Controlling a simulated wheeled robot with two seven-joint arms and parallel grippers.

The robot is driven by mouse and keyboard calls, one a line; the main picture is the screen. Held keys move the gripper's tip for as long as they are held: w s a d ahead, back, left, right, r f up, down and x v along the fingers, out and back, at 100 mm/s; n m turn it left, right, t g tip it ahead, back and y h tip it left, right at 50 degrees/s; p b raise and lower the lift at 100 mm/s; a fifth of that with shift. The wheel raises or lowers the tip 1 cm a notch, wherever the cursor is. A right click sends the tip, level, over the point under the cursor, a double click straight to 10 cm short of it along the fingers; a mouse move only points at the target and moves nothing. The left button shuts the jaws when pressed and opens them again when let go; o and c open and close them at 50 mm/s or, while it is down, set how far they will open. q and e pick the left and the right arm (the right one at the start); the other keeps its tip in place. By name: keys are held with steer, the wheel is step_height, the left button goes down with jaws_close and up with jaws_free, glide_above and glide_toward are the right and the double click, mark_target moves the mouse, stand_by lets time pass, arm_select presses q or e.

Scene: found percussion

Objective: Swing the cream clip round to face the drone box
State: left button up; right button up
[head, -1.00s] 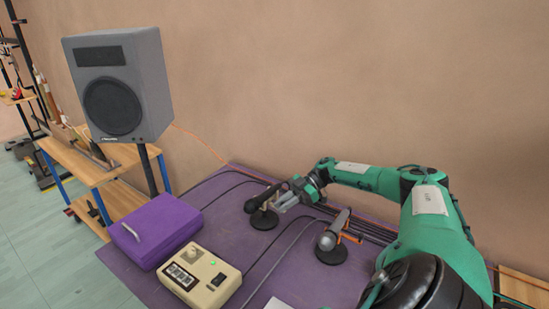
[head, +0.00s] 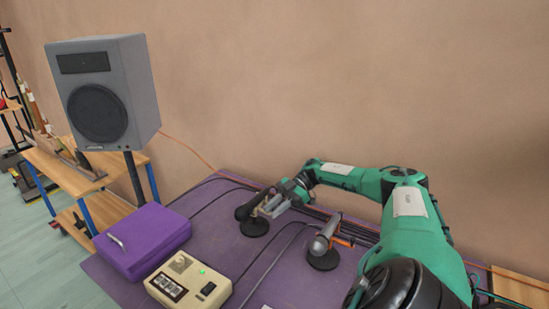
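A dark microphone (head: 246,210) lies slanted in a small cream clip (head: 259,206) on a round black base (head: 254,227), on the purple table. Its head points to the lower left. My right gripper (head: 268,208) reaches in from the right, with its fingers at the clip and the microphone. Whether the fingers grip the clip is too small to tell. The cream drone box (head: 188,281), with a green light, a knob and a black switch, sits at the table's front, lower left of the clip. My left gripper is not in view.
A second microphone, grey, (head: 326,234) stands on its own round base with an orange clip, under my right arm. A purple case (head: 143,241) lies left of the drone box. A grey speaker (head: 103,92) stands behind it. Cables (head: 268,263) cross the purple table (head: 222,236).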

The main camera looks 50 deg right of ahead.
steer(key=shift+o, duration=0.9)
